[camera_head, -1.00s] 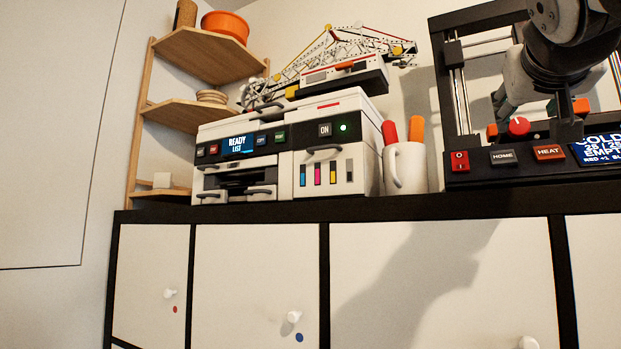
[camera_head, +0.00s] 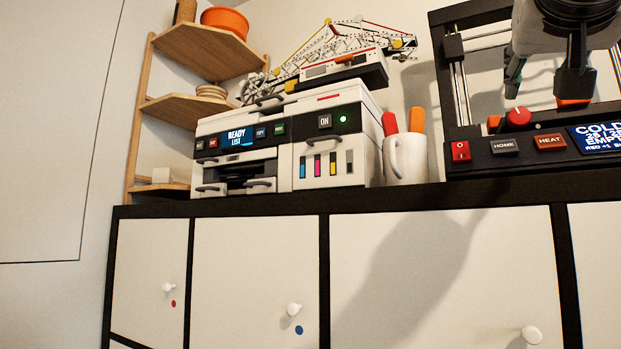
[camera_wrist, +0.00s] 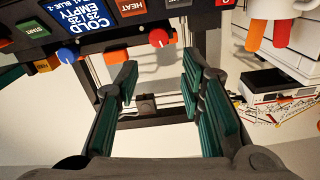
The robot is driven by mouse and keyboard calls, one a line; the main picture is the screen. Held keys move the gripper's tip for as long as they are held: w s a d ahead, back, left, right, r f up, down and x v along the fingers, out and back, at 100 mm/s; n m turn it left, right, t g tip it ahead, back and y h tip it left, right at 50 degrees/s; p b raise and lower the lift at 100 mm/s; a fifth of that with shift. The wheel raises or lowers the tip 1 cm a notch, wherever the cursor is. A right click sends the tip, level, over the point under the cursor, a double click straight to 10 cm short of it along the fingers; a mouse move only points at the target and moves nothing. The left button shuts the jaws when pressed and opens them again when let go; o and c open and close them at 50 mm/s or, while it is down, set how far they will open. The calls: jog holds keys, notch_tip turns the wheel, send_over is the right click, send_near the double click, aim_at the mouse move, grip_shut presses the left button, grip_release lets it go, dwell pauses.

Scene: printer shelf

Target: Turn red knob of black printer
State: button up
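The black printer (camera_head: 461,130) stands at the right of the cabinet top, an open frame over a control panel. Its red knob (camera_head: 518,117) sits above the HOME and HEAT buttons. In the wrist view, which shows the panel upside down, the red knob (camera_wrist: 158,37) lies beyond the fingers, between their lines. My gripper (camera_head: 541,86) is above and right of the knob in the head view. Its two green-padded fingers are wide apart and empty in the wrist view (camera_wrist: 160,90). They do not appear to touch the knob.
An orange part (camera_wrist: 117,56) and a blue display (camera_wrist: 85,22) are beside the knob. A white mug (camera_head: 405,160) with red and orange handles stands left of the printer. A white printer (camera_head: 330,150) carries a crane model (camera_head: 335,60). The cabinet front is clear.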

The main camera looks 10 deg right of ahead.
aim_at(520, 116)
jog(key=w+d+m, duration=0.1)
jog(key=w+d, duration=0.1)
jog(key=w, duration=0.1)
jog(key=w+d+m+b, duration=0.1)
jog(key=w+d, duration=0.2)
jog(key=w, duration=0.1)
jog(key=w+d+m, duration=0.2)
jog(key=w, duration=0.2)
jog(key=shift+d, duration=0.3)
grip_shut()
